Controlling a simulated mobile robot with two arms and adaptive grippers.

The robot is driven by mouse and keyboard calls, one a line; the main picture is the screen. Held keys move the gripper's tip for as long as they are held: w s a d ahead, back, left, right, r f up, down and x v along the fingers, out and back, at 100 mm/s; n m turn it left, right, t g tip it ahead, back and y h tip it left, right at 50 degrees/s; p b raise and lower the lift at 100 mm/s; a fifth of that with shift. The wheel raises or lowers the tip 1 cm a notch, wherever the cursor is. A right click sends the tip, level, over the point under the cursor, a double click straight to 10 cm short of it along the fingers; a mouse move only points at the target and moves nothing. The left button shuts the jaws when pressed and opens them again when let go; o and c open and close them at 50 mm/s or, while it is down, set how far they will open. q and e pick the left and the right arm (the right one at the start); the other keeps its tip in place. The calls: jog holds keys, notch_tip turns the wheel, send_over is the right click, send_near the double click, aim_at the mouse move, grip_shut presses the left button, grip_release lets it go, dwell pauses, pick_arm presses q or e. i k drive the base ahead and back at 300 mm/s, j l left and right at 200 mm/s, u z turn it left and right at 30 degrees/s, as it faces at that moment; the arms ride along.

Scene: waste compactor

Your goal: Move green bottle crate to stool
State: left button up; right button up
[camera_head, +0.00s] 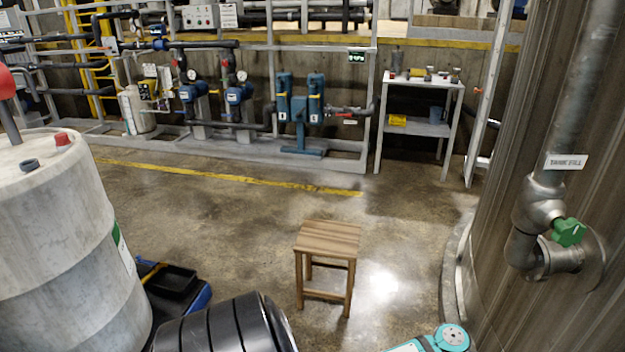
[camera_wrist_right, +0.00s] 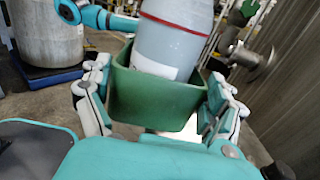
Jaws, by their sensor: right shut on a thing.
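The green bottle crate (camera_wrist_right: 160,100) is in the right wrist view, with a large grey-blue bottle (camera_wrist_right: 172,40) with a red band standing in it. My right gripper (camera_wrist_right: 157,98) is shut on the crate, a finger against each side. The crate's underside is hidden. The wooden stool (camera_head: 328,240) stands upright on the floor in the head view, its seat bare. The crate does not show in the head view. My left gripper does not clearly show in either view.
A big pale drum (camera_head: 50,230) stands at the left and a black ribbed object (camera_head: 225,328) at the bottom. A tank wall with a pipe and green-handled valve (camera_head: 568,232) is at the right. A white shelf table (camera_head: 418,128) and pumps line the back. Floor behind the stool is clear.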

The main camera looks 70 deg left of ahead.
aim_at(329, 236)
jog(key=k+u, duration=0.25)
jog(key=k, duration=0.15)
jog(key=k+j+u, duration=0.25)
jog(key=k+u, duration=0.1)
jog(key=u, duration=1.15)
jog(key=i+l+u, duration=0.1)
jog(key=i+u, duration=0.2)
jog(key=i+l+u, duration=0.15)
jog(key=u, duration=0.15)
jog(key=i+l, duration=0.4)
jog(key=i, duration=0.2)
jog(key=i+l, duration=0.4)
jog(key=i, duration=0.2)
jog(key=i+l, duration=0.35)
jog(key=i, duration=0.25)
jog(key=i+l, duration=0.4)
jog(key=i, duration=0.2)
